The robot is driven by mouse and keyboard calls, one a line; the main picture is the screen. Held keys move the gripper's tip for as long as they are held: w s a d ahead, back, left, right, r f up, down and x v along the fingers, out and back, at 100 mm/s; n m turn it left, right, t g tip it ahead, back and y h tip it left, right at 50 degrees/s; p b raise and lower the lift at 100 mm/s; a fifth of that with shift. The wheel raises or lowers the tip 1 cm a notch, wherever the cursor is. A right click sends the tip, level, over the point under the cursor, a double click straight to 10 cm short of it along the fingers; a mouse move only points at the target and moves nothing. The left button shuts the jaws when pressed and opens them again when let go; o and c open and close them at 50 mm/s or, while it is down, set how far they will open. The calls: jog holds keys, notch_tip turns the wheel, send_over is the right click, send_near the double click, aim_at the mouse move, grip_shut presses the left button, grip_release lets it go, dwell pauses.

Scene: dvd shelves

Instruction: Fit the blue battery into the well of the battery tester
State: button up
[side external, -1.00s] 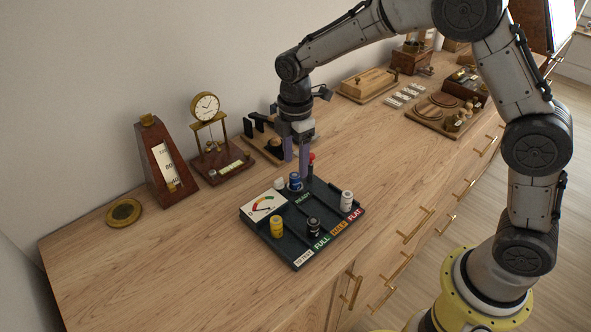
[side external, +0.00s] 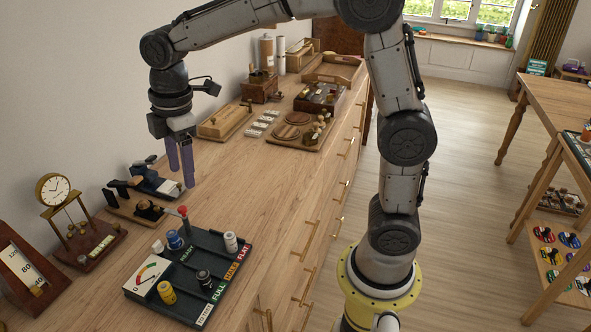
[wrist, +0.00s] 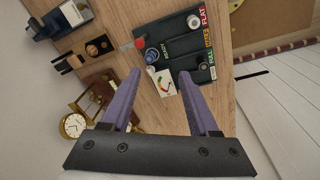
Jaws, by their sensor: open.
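The battery tester (side external: 215,242) is a dark board with a white gauge panel (side external: 148,278) and labels READY, FULL, HALF and FLAT. The blue battery (side external: 174,240) stands upright at its back edge, beside a small white cylinder (side external: 158,246). It also shows end-on in the wrist view (wrist: 152,56). I cannot tell whether it sits in the well; the base is hidden. My gripper (side external: 181,176) is open and empty, fingers pointing down, above and behind the tester, apart from the battery. Its fingers also show in the wrist view (wrist: 159,73).
Yellow (side external: 167,292), black (side external: 204,279) and white (side external: 231,242) batteries stand on the tester. A red-knobbed post (side external: 183,212) rises at its back. A clock (side external: 56,192) and metronome (side external: 20,275) stand left. The counter right of the tester is clear.

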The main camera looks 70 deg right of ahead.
jog(key=s+d+m+t, duration=0.2)
jog(key=s+m, duration=0.4)
jog(key=s, duration=0.5)
jog(key=s+d+m+t, duration=0.2)
jog(key=s+m, duration=0.4)
jog(key=s, duration=0.5)
jog(key=shift+s+d+r+m, duration=0.25)
jog(key=shift+d+r+m, duration=0.15)
jog(key=shift+d, duration=0.5)
jog(key=shift+c, duration=0.4)
